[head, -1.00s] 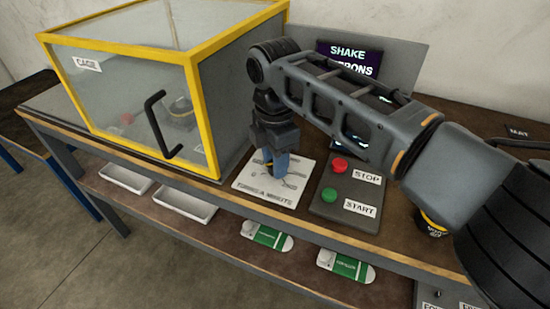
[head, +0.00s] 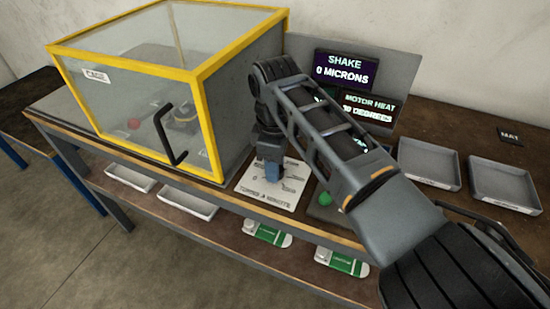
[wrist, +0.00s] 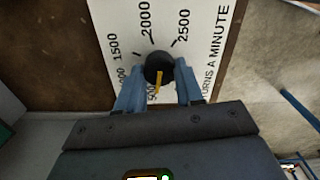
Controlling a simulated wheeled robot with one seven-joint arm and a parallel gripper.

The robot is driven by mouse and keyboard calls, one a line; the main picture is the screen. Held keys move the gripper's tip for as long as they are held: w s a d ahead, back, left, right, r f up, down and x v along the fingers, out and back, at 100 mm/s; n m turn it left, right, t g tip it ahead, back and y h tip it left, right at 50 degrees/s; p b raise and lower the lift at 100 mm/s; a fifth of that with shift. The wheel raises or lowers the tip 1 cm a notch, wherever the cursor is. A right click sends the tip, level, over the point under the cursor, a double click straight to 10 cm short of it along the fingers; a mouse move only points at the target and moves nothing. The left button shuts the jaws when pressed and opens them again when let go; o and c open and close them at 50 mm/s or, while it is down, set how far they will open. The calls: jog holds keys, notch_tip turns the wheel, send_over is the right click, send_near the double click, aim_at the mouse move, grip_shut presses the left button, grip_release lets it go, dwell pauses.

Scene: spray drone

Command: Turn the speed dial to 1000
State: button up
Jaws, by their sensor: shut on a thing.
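The speed dial is a round black knob (wrist: 158,67) with a yellow pointer mark. It sits on a white plate (wrist: 103,28) printed with 1500, 2000, 2500 and "TURNS A MINUTE". In the wrist view the pointer faces toward my palm, near a partly hidden "500" label. Another label ending in "000" is partly covered by a finger. My gripper (wrist: 158,75) has its blue fingers on both sides of the knob, shut on it. In the head view my gripper (head: 268,173) stands over the white plate (head: 286,198) and hides the knob.
A yellow-framed clear case (head: 204,120) stands left of the plate. My arm partly covers the control box with its green button (head: 324,198). Screens (head: 345,70) read "SHAKE 0 MICRONS" and motor heat. Grey trays (head: 428,182) are at right.

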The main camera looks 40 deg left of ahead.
jog(key=m+p, duration=0.2)
jog(key=m, duration=0.3)
jog(key=shift+r+m, duration=0.15)
jog(key=shift+m, duration=0.15)
jog(key=m+p, duration=0.1)
jog(key=m, duration=0.4)
jog(key=shift+w+p, duration=0.2)
jog(key=shift+p, duration=0.15)
jog(key=shift+m, duration=0.3)
jog(key=o, duration=1)
jog(key=shift+o, duration=0.2)
notch_tip(320, 180, up, 8)
jog(key=shift+f+b, duration=0.15)
jog(key=shift+b, duration=0.15)
